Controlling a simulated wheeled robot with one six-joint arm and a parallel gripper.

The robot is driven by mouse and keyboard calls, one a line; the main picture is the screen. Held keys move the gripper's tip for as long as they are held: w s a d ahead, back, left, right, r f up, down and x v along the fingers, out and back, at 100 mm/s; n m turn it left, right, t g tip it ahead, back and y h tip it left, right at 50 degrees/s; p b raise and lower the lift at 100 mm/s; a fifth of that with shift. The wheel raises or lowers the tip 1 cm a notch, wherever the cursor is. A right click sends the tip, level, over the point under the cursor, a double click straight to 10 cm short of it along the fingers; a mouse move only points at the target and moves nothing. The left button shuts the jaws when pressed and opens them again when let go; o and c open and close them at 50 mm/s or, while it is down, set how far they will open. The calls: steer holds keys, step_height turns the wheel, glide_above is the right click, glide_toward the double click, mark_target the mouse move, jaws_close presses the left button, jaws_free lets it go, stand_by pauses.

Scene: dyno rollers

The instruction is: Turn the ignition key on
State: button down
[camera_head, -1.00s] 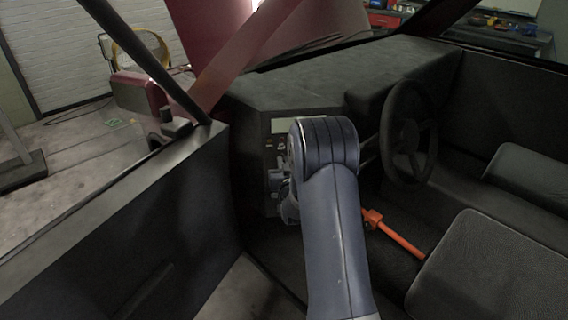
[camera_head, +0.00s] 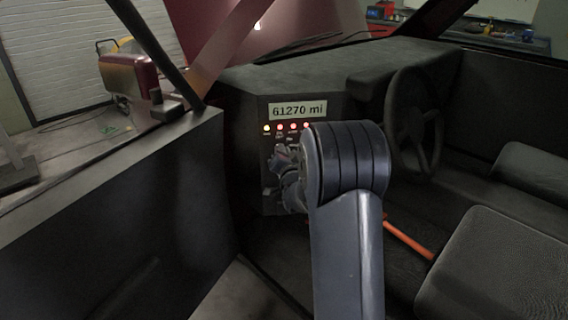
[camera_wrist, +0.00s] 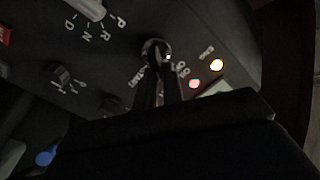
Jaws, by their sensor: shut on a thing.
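The ignition switch (camera_wrist: 153,45) shows in the wrist view on the dark panel, with lettering around it. My gripper (camera_wrist: 160,82) is shut at the switch, its dark fingers closed on the key. The key itself is mostly hidden between the fingers. In the head view my gripper (camera_head: 276,160) is at the left of the dash panel, partly behind my wrist. The display (camera_head: 297,110) above it reads 61270 mi, and a row of warning lights (camera_head: 280,127) is lit. Two lit lamps (camera_wrist: 216,65) also show in the wrist view.
A gear selector (camera_wrist: 92,10) marked P R N D and a dark knob (camera_wrist: 60,74) are on the same panel. The steering wheel (camera_head: 410,122) is right of my arm. An orange bar (camera_head: 410,240) lies low by the seat (camera_head: 490,265). The door (camera_head: 110,210) is at left.

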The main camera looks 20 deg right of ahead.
steer(key=shift+d+f+m+b, duration=0.15)
steer(key=shift+m+b, duration=0.85)
steer(key=shift+m, duration=0.1)
steer(key=c, duration=1.5)
jaws_free()
steer(key=shift+s, duration=0.15)
steer(key=v, duration=1)
steer(key=shift+s, duration=0.25)
steer(key=shift+w, duration=0.15)
